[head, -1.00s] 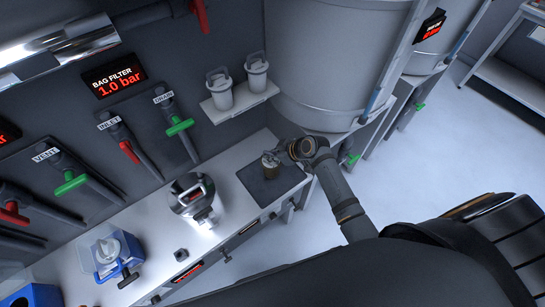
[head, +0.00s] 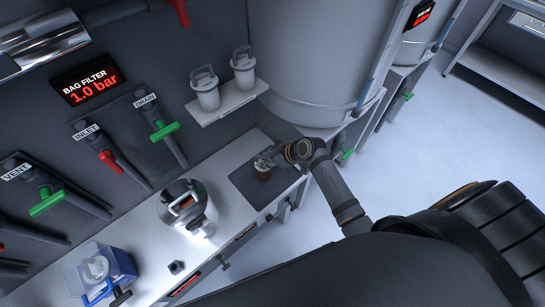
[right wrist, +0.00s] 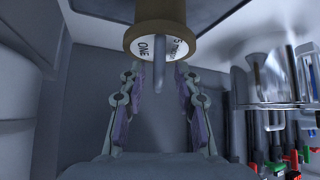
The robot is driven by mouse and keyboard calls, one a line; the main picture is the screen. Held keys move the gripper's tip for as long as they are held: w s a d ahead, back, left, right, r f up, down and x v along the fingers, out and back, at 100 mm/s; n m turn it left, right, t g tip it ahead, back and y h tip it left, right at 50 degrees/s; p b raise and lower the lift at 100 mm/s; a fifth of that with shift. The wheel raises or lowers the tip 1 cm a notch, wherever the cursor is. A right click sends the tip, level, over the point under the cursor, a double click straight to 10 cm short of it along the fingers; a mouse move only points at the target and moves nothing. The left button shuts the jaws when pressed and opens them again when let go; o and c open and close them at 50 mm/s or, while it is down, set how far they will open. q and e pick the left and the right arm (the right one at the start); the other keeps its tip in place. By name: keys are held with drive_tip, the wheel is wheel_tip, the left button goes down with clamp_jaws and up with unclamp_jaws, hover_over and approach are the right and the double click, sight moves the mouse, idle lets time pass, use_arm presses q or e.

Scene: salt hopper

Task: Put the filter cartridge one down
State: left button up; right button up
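The filter cartridge one (head: 263,174) is a short tan cylinder standing on the dark mat (head: 244,180) at the right end of the bench. In the right wrist view the cartridge (right wrist: 157,38) is at the top, with a white end marked ONE and a grey stem facing me. My right gripper (head: 267,160) is at the top of the cartridge. In the right wrist view its two fingers (right wrist: 160,85) are spread, with a gap on each side of the stem. The gripper partly hides the cartridge in the head view. My left gripper is not in view.
A shiny filter vessel (head: 187,204) stands left of the mat. A wall shelf (head: 228,104) holds two white canisters (head: 206,90). A large tank (head: 310,60) stands behind my right arm. A blue container (head: 95,270) is at lower left. Valve handles line the wall.

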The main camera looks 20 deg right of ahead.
drive_tip(key=v, duration=1.1)
drive_tip(key=shift+b, duration=0.3)
drive_tip(key=shift+a, duration=0.1)
drive_tip(key=s+d+m+g+h, duration=0.2)
drive_tip(key=s+d+m+h, duration=0.2)
drive_tip(key=s+m+h, duration=0.7)
drive_tip(key=s+d+f+n+g+y, duration=0.1)
drive_tip(key=s+f+y, duration=0.15)
drive_tip(key=f, duration=1.05)
drive_tip(key=s+d+f+n+g+y, duration=0.1)
drive_tip(key=s+f+n+y, duration=0.15)
drive_tip(key=f, duration=1.05)
drive_tip(key=s+d+f+g, duration=0.1)
drive_tip(key=s+f, duration=1.6)
drive_tip(key=s, duration=0.1)
drive_tip(key=shift+s+d+m+h, duration=0.3)
drive_tip(key=shift+s+m, duration=0.1)
drive_tip(key=shift+m, duration=0.05)
